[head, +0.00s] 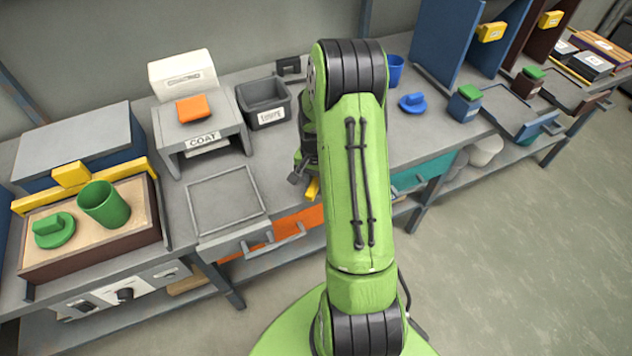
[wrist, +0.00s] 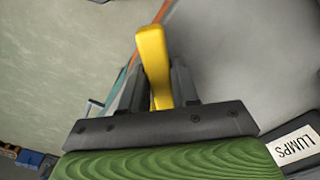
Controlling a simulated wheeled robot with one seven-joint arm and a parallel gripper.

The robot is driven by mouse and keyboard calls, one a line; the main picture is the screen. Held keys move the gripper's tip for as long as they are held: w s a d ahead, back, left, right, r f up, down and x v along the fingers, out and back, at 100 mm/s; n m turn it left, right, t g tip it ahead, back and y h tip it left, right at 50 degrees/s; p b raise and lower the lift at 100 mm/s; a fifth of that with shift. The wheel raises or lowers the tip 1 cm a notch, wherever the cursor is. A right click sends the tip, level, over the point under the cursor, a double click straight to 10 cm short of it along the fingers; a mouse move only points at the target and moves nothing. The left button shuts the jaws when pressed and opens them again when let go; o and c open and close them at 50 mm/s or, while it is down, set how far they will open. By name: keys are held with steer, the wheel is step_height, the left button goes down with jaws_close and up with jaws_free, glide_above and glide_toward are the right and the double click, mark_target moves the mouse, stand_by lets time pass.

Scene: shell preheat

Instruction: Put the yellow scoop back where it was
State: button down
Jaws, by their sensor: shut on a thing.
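My gripper (head: 304,179) is in front of the bench, just left of my green arm in the head view. It is shut on the yellow scoop (head: 313,189). In the wrist view the yellow scoop (wrist: 153,58) sticks out between the two dark fingers (wrist: 158,95). Only part of the scoop shows in the head view; my gripper and arm hide the rest. The scoop is over or near the bench's front edge, and I cannot tell its exact height.
A grey bin (head: 266,101) labelled as lumps, a COAT stand (head: 198,118) and an empty framed tray area (head: 226,200) are left of my arm. A tray with a green cup (head: 104,204) is farther left. An orange drawer (head: 290,232) is below. A blue lid (head: 413,103) lies at right.

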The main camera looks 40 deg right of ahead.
steer(key=shift+r, duration=0.1)
steer(key=c, duration=0.8)
jaws_free()
steer(key=shift+c, duration=0.2)
